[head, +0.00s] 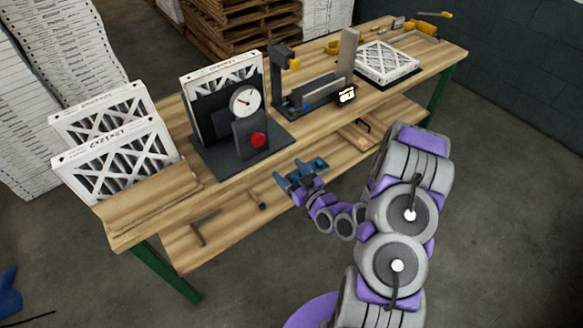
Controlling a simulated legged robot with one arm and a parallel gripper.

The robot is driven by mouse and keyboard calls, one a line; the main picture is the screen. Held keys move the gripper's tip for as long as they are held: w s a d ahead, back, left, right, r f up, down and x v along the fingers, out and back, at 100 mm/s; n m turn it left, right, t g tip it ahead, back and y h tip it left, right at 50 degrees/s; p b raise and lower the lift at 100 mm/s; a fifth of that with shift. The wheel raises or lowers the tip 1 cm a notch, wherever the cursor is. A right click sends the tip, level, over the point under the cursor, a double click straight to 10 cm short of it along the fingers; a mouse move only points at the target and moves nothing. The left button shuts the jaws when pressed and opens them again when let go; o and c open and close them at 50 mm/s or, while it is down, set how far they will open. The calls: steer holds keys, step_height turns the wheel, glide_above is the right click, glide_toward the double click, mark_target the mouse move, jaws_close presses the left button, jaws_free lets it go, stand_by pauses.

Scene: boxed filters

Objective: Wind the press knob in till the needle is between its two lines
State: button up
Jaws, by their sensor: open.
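The press (203,118) is a dark upright frame on a dark base plate, left of the bench's middle, with a white-framed filter (232,72) standing in it. A round white dial (245,100) sits on its front; a red mark shows on it, but the needle and the two lines are too small to read. The red press knob (258,140) is on the dark block below the dial. My gripper (302,176), with blue fingers, is open and empty in front of the bench's front edge, below and to the right of the knob, apart from it.
Two filters (112,160) stand in a wooden holder at the bench's left end. A dark fixture (310,95) with a grey upright plate is right of the press. A filter (386,62) lies flat farther right. A lower shelf (225,228) holds tools.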

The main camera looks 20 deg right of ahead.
steer(key=shift+s+d, duration=0.1)
steer(key=shift+s, duration=0.3)
steer(key=b, duration=0.8)
glide_toward(260, 142)
steer(key=b+x, duration=0.3)
steer(key=x, duration=0.5)
steer(key=shift+w, duration=0.2)
steer(key=shift+c, duration=0.3)
steer(key=c, duration=1)
steer(key=shift+o, duration=0.2)
stand_by(0.8)
